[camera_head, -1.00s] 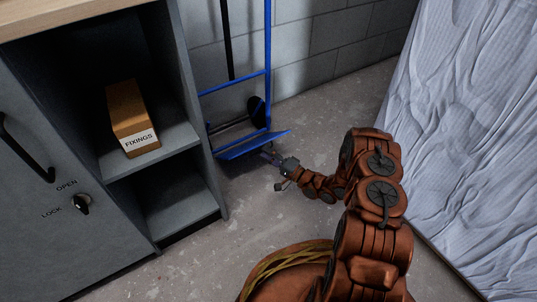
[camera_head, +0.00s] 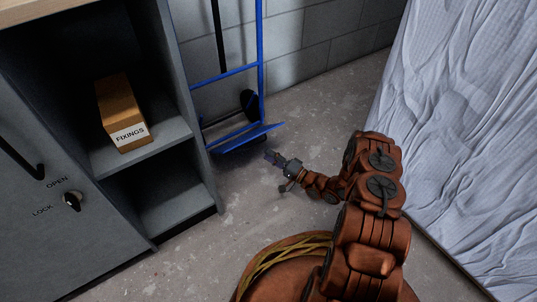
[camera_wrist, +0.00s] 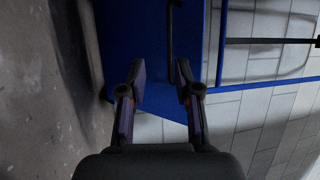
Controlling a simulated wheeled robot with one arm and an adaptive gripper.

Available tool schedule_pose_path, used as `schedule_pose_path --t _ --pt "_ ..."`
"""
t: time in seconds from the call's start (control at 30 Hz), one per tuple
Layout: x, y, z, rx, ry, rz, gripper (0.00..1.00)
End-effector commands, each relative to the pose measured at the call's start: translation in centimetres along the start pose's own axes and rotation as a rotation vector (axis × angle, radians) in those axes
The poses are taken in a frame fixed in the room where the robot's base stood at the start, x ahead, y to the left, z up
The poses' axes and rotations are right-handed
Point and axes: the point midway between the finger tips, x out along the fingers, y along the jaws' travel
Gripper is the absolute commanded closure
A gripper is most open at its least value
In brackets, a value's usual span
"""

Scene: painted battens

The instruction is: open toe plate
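The blue toe plate (camera_head: 245,138) is at the foot of a blue hand truck (camera_head: 262,60) against the wall. It juts out from the frame towards me, its right corner a little raised. In the wrist view the blue plate (camera_wrist: 135,35) fills the upper middle, beyond the fingers. My gripper (camera_head: 270,156) is just in front of and below the plate's near edge, with a small gap in the head view. In the wrist view my gripper (camera_wrist: 160,72) has its two fingers apart with nothing between them. Whether a fingertip touches the plate I cannot tell.
A grey cabinet (camera_head: 187,200) with open shelves stands left of the truck, holding a fixings box (camera_head: 122,112). A white draped sheet (camera_head: 460,150) is at the right. The concrete floor (camera_head: 315,115) between is clear. A black wheel (camera_head: 250,103) shows behind the plate.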

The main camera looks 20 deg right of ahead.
Motion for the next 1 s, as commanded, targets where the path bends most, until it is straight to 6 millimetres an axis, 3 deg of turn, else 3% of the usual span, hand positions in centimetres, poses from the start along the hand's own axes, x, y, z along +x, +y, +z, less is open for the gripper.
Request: schedule_pose_path --t 0.5,1.0 --pt "-2.2 1.9 -0.3 0.0 0.001 0.0 0.68" --pt "-2.5 2.2 -0.3 0.0 0.0 0.0 0.68"
